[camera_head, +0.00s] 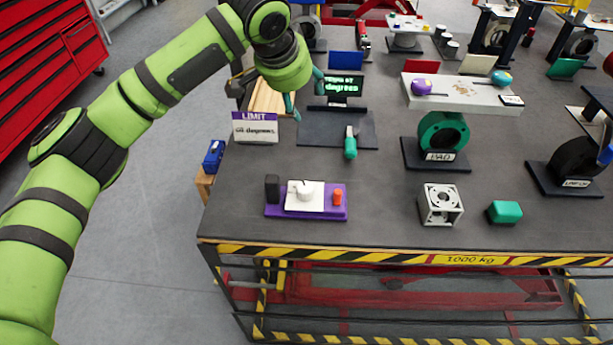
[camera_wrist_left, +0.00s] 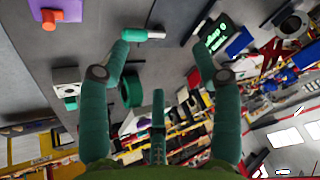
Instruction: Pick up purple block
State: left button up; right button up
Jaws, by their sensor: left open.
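A flat purple base (camera_head: 325,212) lies near the table's front left, with a white panel, a white knob and an orange button on it. Its purple edge also shows at the top left of the left wrist view (camera_wrist_left: 24,24). A small purple, rounded object (camera_head: 421,87) sits on the white raised board; I cannot tell which one is the purple block. My left gripper (camera_head: 305,91) is open at the table's back left, beside the green-lit display and well away from both purple things. Its fingers are spread in the left wrist view (camera_wrist_left: 161,48). My right gripper is not seen.
The LIMIT sign (camera_head: 255,128) stands at the left table edge. The lit display (camera_head: 343,86) is behind a dark plate (camera_head: 315,128) with a green-handled tool (camera_head: 350,148). A green ring (camera_head: 443,132), a grey cube (camera_head: 440,204) and a green block (camera_head: 505,212) are to the right.

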pick_arm(q)
jog(key=s+f+g+y, duration=0.1)
jog(key=s+f+g, duration=0.4)
jog(key=s, duration=0.4)
send_over(305, 186)
jog(key=shift+m+t, duration=0.3)
jog(key=f, duration=0.6)
jog(key=shift+s+a+f, duration=0.15)
jog(key=shift+s+f, duration=0.05)
jog(key=shift+f, duration=0.05)
jog(key=shift+w+f, duration=0.2)
jog(key=shift+f, duration=2.8)
jog(key=shift+r, duration=0.15)
grip_shut()
